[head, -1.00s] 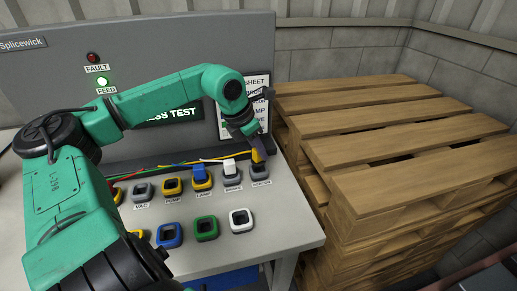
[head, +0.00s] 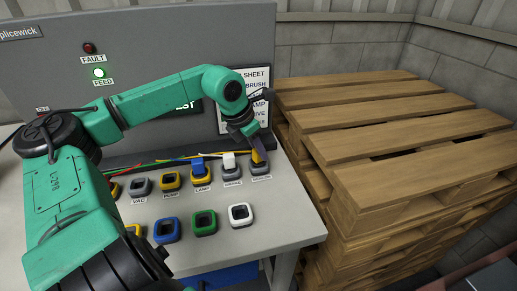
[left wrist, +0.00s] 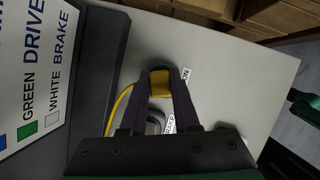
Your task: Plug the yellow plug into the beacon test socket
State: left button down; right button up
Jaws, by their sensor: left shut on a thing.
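My left gripper (head: 256,152) is shut on the yellow plug (head: 258,158) at the right end of the bench's back row. The plug points down and stands at the dark beacon socket (head: 260,168), its lower end touching or in the socket; I cannot tell how deep. In the left wrist view, the plug (left wrist: 160,84) sits between the two dark fingers, with a yellow cable at its left. The fingers and plug hide the socket's opening there.
Just left stands the brake socket with a white plug (head: 229,160), then the lamp socket with a blue plug (head: 198,166). Grey and yellow sockets continue leftward. A front row holds blue, green and white (head: 240,215) sockets. Stacked pallets (head: 400,150) stand close at the right.

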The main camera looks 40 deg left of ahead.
pick_arm(q)
jog(key=shift+f, duration=0.15)
jog(key=c, duration=0.6)
grip_release()
jog(key=b+v, duration=0.1)
jog(key=v, duration=0.3)
jog(key=shift+s+r+b, duration=0.1)
jog(key=shift+r+b, duration=0.2)
jog(key=shift+b, duration=0.05)
jog(key=v, duration=1)
jog(key=shift+p, duration=0.35)
